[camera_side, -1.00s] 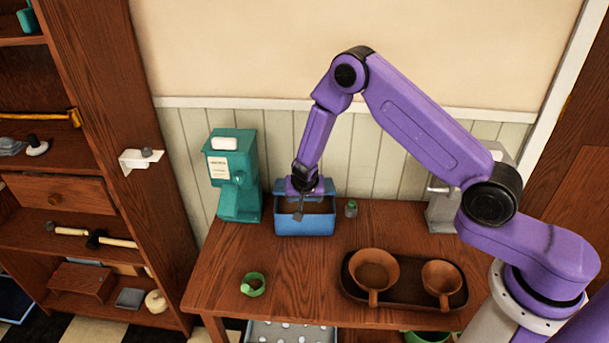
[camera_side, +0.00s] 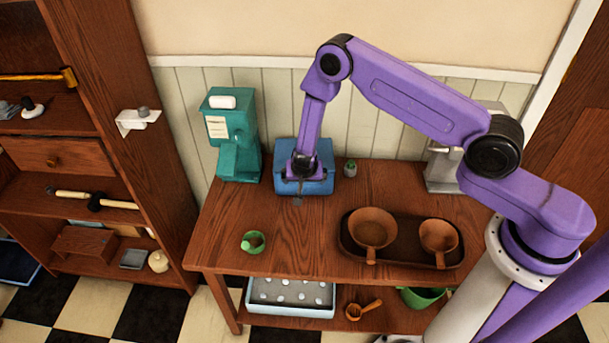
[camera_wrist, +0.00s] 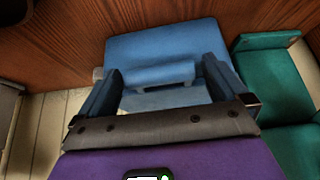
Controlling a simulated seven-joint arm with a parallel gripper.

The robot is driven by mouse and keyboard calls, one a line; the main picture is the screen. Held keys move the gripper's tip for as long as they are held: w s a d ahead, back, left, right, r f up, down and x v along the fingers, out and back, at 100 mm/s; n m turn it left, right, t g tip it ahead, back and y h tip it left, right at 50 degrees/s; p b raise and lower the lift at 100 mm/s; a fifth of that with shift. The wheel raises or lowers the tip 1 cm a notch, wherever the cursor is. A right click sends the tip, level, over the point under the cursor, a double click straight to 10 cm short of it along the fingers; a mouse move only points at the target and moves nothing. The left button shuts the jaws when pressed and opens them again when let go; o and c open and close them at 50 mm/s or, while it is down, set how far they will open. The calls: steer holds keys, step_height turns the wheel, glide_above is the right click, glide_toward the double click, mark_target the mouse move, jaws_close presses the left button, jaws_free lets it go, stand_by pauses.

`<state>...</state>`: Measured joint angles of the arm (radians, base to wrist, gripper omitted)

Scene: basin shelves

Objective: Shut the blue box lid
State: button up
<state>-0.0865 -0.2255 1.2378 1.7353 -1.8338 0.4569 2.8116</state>
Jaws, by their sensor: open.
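The blue box (camera_side: 322,187) stands at the back of the table against the wall. Its lid (camera_side: 319,152) appears down over the opening, since no dark inside shows; I cannot tell whether it sits fully flush. In the wrist view the blue lid (camera_wrist: 160,48) lies ahead of my fingers, with a raised lip along its near edge. Contact with the lid is unclear.
A teal dispenser (camera_side: 233,140) stands close left of the box, and a small green-topped bottle (camera_side: 350,168) close right. A green cup (camera_side: 253,242) is at front left. A dark tray (camera_side: 402,263) with two brown pans is at front right. The middle front is clear.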

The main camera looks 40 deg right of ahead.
steer(key=v, duration=1.7)
steer(key=shift+s+a+r, duration=0.1)
steer(key=shift+r, duration=0.15)
steer(key=s+d+r+n, duration=0.2)
steer(key=s+r+n, duration=0.6)
steer(key=s+r, duration=0.25)
steer(key=s+d+r+n+g+y, duration=0.2)
steer(key=s+n, duration=0.4)
steer(key=s, duration=0.4)
steer(key=s+d+r+n+g+y, duration=0.2)
steer(key=s+n, duration=0.4)
steer(key=s, duration=0.5)
steer(key=shift+r+n, duration=0.3)
steer(key=shift+r, duration=0.55)
